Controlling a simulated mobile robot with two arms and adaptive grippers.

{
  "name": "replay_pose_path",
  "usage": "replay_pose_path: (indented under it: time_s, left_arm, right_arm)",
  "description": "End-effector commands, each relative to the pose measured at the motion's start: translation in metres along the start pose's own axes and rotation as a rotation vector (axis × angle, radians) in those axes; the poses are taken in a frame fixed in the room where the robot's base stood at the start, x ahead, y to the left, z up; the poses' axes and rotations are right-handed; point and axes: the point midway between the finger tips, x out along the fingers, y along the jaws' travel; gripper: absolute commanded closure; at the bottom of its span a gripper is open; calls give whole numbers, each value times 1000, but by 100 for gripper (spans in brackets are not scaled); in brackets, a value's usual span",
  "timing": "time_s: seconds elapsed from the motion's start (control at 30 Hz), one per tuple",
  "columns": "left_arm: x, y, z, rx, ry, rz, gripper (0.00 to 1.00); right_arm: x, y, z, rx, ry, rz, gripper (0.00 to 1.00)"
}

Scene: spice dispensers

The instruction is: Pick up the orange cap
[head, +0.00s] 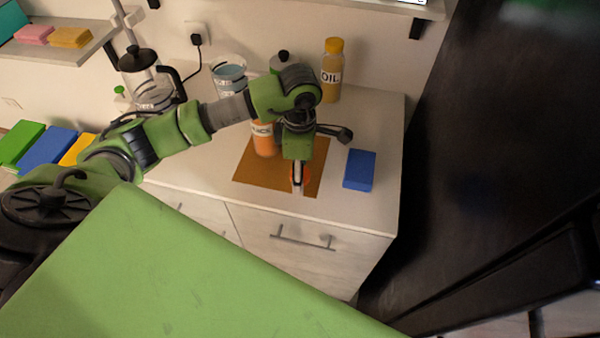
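My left gripper (298,186) reaches down over the brown mat (250,172) on the white counter. Orange shows on both sides of its fingers, which appears to be the orange cap (306,178). The gripper hides most of the cap, and I cannot tell whether the fingers are closed on it or only around it. An orange bottle (264,143) with a white label stands on the mat just left of the gripper, partly hidden by my arm. My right gripper is not in view.
A blue block (359,170) lies right of the mat. An oil bottle (332,72) with a yellow cap stands at the back. A glass container (229,74) and a French press (150,82) are behind my arm. The counter's front right is clear.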

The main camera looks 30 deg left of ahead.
Motion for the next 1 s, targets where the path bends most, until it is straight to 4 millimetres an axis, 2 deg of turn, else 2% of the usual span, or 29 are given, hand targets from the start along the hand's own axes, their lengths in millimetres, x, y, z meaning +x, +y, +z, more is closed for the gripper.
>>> replay_pose_path:
  time_s: [0.13, 0.17, 0.27, 0.73, 0.87, 0.97, 1.0]
  left_arm:
    - [0, 0, 0, 0, 0, 0, 46]
    - [0, 0, 0, 0, 0, 0, 51]
    - [0, 0, 0, 0, 0, 0, 76]
    - [-4, 0, 0, 0, -1, 1, 75]
    - [-15, 1, 1, 1, -2, 3, 75]
    - [-30, 1, 1, 2, -3, 5, 75]
    - [-36, -4, 1, 4, -3, 4, 75]
  right_arm:
    - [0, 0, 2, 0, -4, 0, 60]
    - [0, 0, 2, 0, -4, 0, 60]
    - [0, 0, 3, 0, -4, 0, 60]
    - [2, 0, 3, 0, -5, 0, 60]
    - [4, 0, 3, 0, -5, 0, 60]
    - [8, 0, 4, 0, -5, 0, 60]
    - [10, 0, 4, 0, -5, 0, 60]
